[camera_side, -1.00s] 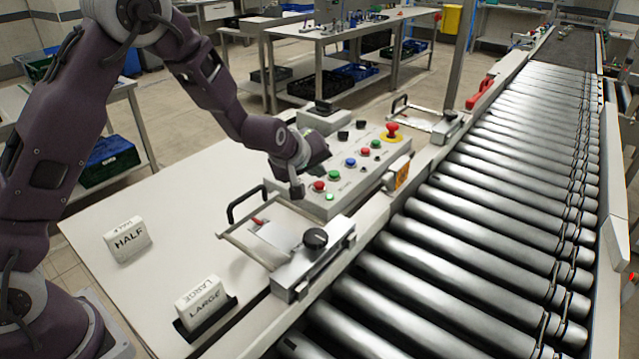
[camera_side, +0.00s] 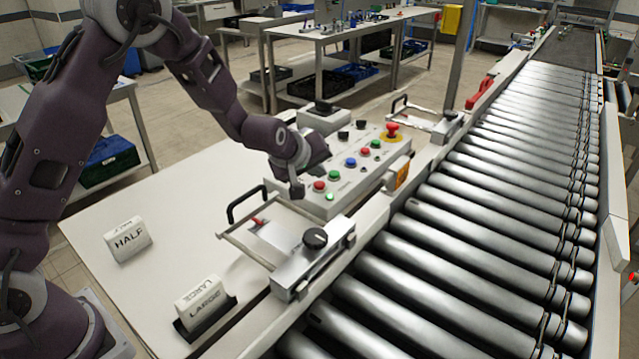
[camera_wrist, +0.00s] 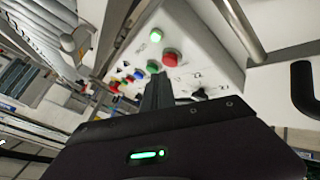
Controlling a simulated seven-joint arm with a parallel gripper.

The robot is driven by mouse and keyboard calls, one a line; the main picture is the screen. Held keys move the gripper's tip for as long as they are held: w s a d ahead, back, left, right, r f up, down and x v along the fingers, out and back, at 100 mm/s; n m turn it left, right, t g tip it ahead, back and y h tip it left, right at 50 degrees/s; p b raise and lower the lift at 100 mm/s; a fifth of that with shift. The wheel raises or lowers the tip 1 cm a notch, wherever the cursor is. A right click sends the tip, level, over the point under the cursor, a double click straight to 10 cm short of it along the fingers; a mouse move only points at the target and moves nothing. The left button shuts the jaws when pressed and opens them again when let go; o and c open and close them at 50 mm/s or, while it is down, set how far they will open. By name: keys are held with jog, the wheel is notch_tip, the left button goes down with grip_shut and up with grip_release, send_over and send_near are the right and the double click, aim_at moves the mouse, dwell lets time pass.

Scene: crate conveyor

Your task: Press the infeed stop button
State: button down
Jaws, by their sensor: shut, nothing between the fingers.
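The control box (camera_side: 350,190) stands on the white table beside the roller conveyor. Its top carries several red, green and blue buttons and a red mushroom button (camera_side: 392,130) on a yellow ring at the far end. A red button (camera_side: 319,186) and a green button (camera_side: 334,175) are nearest my gripper (camera_side: 297,193). The red button also shows in the wrist view (camera_wrist: 171,58), near a lit green lamp (camera_wrist: 156,35). The button labels are too small to read.
A metal frame with a black handle (camera_side: 246,202) and a black knob (camera_side: 315,238) lies in front of the box. HALF (camera_side: 128,240) and LARGE (camera_side: 203,304) blocks stand on the table. The conveyor rollers (camera_side: 480,190) are empty.

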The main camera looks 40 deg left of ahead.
aim_at(318, 186)
jog(key=shift+f, duration=0.1)
jog(key=shift+f, duration=0.35)
jog(key=shift+f, duration=0.45)
dwell(0.4)
dwell(0.4)
jog(key=shift+r, duration=0.9)
jog(key=shift+r, duration=2.5)
